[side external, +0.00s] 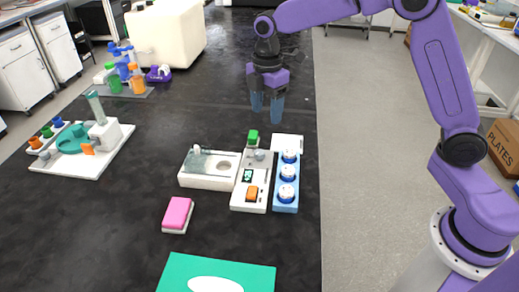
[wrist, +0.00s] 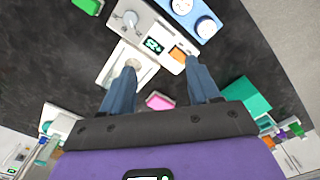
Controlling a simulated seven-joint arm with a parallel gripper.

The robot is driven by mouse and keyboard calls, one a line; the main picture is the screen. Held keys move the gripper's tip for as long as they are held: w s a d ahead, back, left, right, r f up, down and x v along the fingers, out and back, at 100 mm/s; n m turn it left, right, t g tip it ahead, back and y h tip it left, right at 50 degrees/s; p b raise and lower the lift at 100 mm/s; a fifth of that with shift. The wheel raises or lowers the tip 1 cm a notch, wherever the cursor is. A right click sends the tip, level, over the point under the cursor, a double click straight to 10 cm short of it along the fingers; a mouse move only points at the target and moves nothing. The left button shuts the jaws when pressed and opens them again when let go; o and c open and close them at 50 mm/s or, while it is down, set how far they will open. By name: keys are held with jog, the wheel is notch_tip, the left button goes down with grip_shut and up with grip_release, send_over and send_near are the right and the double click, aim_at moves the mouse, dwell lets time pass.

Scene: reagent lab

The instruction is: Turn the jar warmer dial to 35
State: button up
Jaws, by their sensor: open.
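The jar warmer's white control panel (side external: 250,185) lies on the black bench. It has a grey dial (side external: 260,155) near its far end, a dark display (side external: 247,175) with pale digits too small to read surely, and an orange switch (side external: 252,193). The dial shows at the top of the wrist view (wrist: 130,18), with the display (wrist: 153,45) below it. A white block with a round well (side external: 210,168) stands left of the panel. My gripper (side external: 267,104) is open and empty, in the air beyond the panel, apart from the dial. Its blue fingers frame the view in the wrist picture (wrist: 161,66).
A blue rack (side external: 285,205) with several white-capped jars stands right of the panel. A green block (side external: 252,137) sits behind the dial. A pink block (side external: 177,214) and teal mat (side external: 235,276) lie nearer. A white tray (side external: 75,165) stands left.

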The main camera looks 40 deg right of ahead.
jog(key=n, duration=0.1)
send_over(259, 152)
notch_tip(259, 152, down, 2)
notch_tip(259, 152, down, 18)
jog(key=shift+r, duration=0.25)
jog(key=c, duration=1)
